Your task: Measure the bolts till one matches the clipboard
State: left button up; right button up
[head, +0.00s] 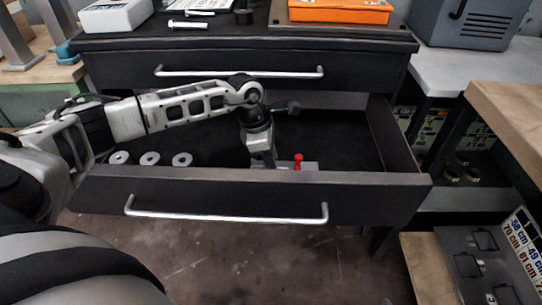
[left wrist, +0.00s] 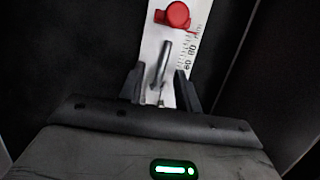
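A pale measuring gauge with a scale (left wrist: 196,35) and a red knob (left wrist: 175,15) lies in the open drawer; the knob also shows in the head view (head: 298,162). My left gripper (left wrist: 160,92) points down over the gauge, with its two fingers apart. A thin grey rod (left wrist: 161,62), possibly a bolt, lies between and ahead of the fingers, apparently untouched. In the head view my left gripper (head: 264,160) is low inside the drawer. My right gripper is out of view.
The open drawer (head: 250,180) has a raised front wall and holds several pale rings (head: 150,159) at left. A shut drawer (head: 240,62) sits above it. An orange case (head: 340,11) stands on the cabinet top. The drawer's right part is clear.

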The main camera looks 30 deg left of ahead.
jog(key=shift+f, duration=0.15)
pick_arm(q)
jog(key=shift+r, duration=0.15)
jog(key=p+v, duration=0.3)
jog(key=v, duration=1.2)
jog(key=shift+r, duration=0.3)
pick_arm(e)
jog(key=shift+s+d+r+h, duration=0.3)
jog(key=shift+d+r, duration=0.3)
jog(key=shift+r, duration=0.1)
